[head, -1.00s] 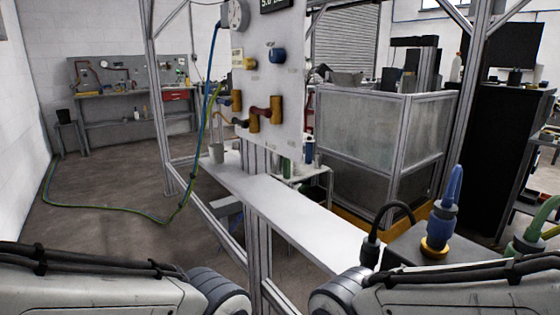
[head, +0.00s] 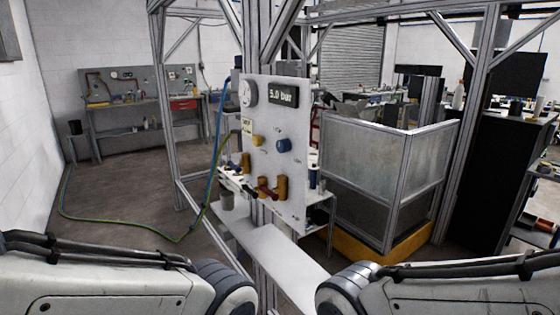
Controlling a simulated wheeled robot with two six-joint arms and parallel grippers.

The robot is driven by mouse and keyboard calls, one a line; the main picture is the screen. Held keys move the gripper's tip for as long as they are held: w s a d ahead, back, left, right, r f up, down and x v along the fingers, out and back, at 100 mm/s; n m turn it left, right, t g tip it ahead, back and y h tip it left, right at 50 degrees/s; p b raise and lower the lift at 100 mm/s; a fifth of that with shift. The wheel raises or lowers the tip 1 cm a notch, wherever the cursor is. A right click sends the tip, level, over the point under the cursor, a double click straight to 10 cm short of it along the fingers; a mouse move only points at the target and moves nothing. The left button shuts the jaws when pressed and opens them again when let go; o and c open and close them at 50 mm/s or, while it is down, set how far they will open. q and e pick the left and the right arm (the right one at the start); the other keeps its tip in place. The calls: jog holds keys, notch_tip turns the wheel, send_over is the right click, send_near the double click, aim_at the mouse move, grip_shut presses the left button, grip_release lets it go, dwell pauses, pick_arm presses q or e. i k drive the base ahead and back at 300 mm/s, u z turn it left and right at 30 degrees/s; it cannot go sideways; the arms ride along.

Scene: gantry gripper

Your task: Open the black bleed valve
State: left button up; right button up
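A white upright panel (head: 270,120) stands in the middle of the head view, turned partly away. It carries a round gauge (head: 247,92), a display reading 5.0 bar (head: 283,95), a blue knob (head: 283,145), a yellow knob (head: 257,141), brass-coloured fittings (head: 282,187) and a red handle (head: 265,191). Small dark parts show low on the panel's left, but I cannot tell whether one is the black bleed valve. Both my arms enter at the bottom corners, well in front of the panel. Neither gripper shows.
A white shelf (head: 270,248) runs below the panel towards me. Aluminium frame posts (head: 180,120) surround it. A blue hose (head: 219,130) and a green hose (head: 125,224) hang at its left. A glazed enclosure (head: 365,160) stands right. Open floor lies left.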

aim_at(245, 187)
jog(key=z, duration=0.05)
jog(key=k, duration=0.5)
jog(key=u, duration=1)
jog(key=i, duration=0.75)
jog(key=z, duration=1.5)
